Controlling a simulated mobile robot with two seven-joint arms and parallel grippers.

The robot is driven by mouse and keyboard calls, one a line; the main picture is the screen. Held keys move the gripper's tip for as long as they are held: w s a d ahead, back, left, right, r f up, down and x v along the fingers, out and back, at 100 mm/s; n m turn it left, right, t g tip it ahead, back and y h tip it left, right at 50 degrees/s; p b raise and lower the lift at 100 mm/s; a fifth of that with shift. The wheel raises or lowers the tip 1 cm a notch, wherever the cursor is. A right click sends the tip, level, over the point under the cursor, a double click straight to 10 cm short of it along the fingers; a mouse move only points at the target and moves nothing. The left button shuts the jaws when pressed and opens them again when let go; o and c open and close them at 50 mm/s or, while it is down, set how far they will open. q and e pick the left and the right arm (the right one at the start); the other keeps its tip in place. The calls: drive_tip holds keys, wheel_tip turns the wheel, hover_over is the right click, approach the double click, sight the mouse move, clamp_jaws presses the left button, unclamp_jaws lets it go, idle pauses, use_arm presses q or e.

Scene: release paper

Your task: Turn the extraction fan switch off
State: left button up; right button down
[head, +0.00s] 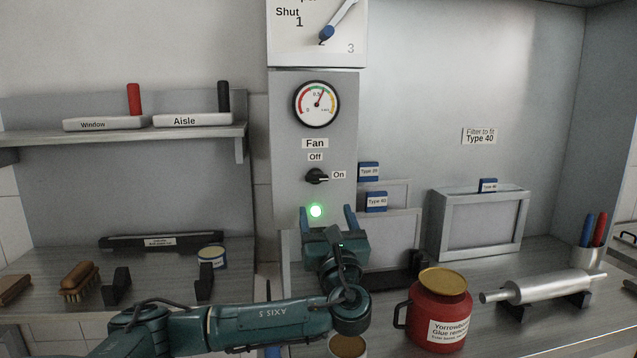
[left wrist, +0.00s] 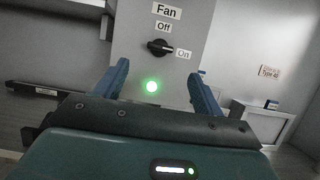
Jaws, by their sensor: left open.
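The fan switch (head: 316,176) is a black rotary knob on a grey panel (head: 285,150), below a "Fan" label, with "Off" above it and "On" to its right. Its pointer is turned right toward "On". It also shows in the left wrist view as a knob (left wrist: 159,47). A green lamp (head: 316,211) glows below the knob. My left gripper (head: 328,216) is open and empty, with its blue fingers pointing up just below the knob, either side of the lamp in the picture. I see no contact with the knob. My right gripper is out of view.
A round gauge (head: 316,104) and a numbered lever (head: 341,18) are above the switch. Framed filters (head: 480,224) stand at right. A red pot (head: 440,310), a metal roller (head: 545,287) and a small tin (head: 212,257) are on the counter. A shelf (head: 120,135) is at left.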

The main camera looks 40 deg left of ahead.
sight(318, 180)
use_arm(q)
drive_tip(key=p+x, duration=0.2)
drive_tip(key=x, duration=0.8)
drive_tip(key=shift+w+a, duration=0.15)
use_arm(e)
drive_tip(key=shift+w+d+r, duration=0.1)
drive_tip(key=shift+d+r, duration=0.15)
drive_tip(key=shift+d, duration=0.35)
